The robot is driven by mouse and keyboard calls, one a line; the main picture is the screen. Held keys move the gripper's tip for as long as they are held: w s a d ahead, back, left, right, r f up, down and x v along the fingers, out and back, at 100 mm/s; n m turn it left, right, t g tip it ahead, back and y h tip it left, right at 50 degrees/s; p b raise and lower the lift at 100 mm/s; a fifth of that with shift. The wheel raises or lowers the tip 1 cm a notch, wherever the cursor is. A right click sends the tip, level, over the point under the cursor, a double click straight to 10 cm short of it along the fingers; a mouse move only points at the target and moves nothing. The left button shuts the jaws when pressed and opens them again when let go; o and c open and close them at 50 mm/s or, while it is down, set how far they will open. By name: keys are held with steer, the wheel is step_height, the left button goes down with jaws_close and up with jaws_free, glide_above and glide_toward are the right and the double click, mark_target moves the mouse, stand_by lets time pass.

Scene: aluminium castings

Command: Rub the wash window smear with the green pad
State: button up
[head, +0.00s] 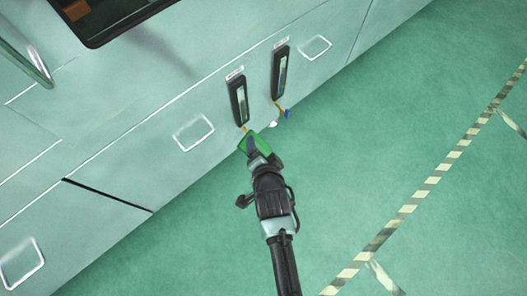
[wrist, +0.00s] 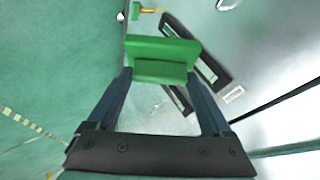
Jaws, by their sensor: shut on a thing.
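My gripper (head: 258,152) is shut on the green pad (head: 252,139). In the wrist view the pad (wrist: 162,47) sits between the two fingers (wrist: 161,72). Two narrow dark-framed windows stand on the pale machine front: a left one (head: 238,98) and a right one (head: 280,72). The pad is just below the lower end of the left window in the head view. I cannot tell which is the wash window, and no smear is clear. I cannot tell whether the pad touches the machine.
The pale machine front (head: 120,165) has several white-outlined panels. A small yellow fitting with a blue end (head: 287,114) sticks out below the right window. Green floor (head: 370,150) lies open to the right, up to a striped floor line (head: 432,182).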

steer(key=w+d+f+m+t+b, duration=0.1)
steer(key=w+f+m+t+b, duration=0.25)
steer(key=f+b, duration=0.55)
steer(key=w+f+m+t+b, duration=0.3)
steer(key=f+m+t+b, duration=0.15)
steer(key=b, duration=0.75)
steer(key=w+a+b, duration=0.3)
steer(key=w+b, duration=0.2)
steer(key=b, duration=0.1)
steer(key=shift+a+f+n, duration=0.15)
steer(key=shift+f+n, duration=0.1)
steer(key=shift+n, duration=0.05)
steer(key=shift+w+a+b, duration=0.6)
steer(key=shift+w+b, duration=0.25)
steer(key=shift+b, duration=0.1)
